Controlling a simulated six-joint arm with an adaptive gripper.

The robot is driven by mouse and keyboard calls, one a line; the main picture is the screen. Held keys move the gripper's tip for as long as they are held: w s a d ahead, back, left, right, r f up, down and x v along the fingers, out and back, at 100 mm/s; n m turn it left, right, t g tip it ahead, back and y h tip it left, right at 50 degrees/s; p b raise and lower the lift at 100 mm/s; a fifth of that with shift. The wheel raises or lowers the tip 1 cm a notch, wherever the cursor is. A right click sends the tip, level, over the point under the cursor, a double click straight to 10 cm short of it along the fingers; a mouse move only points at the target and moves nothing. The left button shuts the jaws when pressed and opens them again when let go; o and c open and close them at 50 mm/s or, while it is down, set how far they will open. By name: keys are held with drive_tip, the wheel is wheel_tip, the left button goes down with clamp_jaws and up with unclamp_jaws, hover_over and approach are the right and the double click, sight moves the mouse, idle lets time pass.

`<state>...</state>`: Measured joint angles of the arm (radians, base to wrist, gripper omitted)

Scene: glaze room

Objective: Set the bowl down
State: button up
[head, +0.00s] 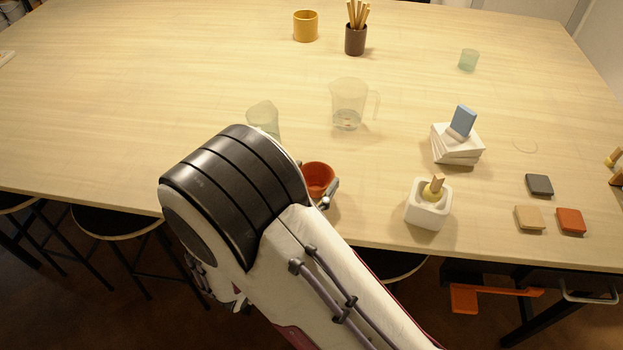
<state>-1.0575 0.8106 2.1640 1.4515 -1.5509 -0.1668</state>
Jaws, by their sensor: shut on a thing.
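The bowl (317,177) is orange-red and sits near the front edge of the table (240,60), in the middle of the head view. Its open top faces up. My gripper (326,192) is shut on the bowl, with one grey finger showing against its right side. My arm hides the rest of the gripper and the bowl's left and lower parts. I cannot tell whether the bowl touches the table or hangs just above it.
A clear measuring jug (348,105) stands behind the bowl, and a pale green glass (264,119) behind left. A white square pot (428,205) holding a wooden-handled tool stands right. Further right are white stacked blocks (457,146) and tiles (539,184). Wood between bowl and pot is clear.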

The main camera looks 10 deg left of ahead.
drive_tip(key=shift+f, duration=0.1)
drive_tip(key=o, duration=1.1)
drive_tip(key=shift+o, duration=0.2)
drive_tip(key=shift+s, duration=0.1)
drive_tip(key=v, duration=1.1)
drive_tip(key=shift+s+a, duration=0.2)
drive_tip(key=shift+s, duration=0.15)
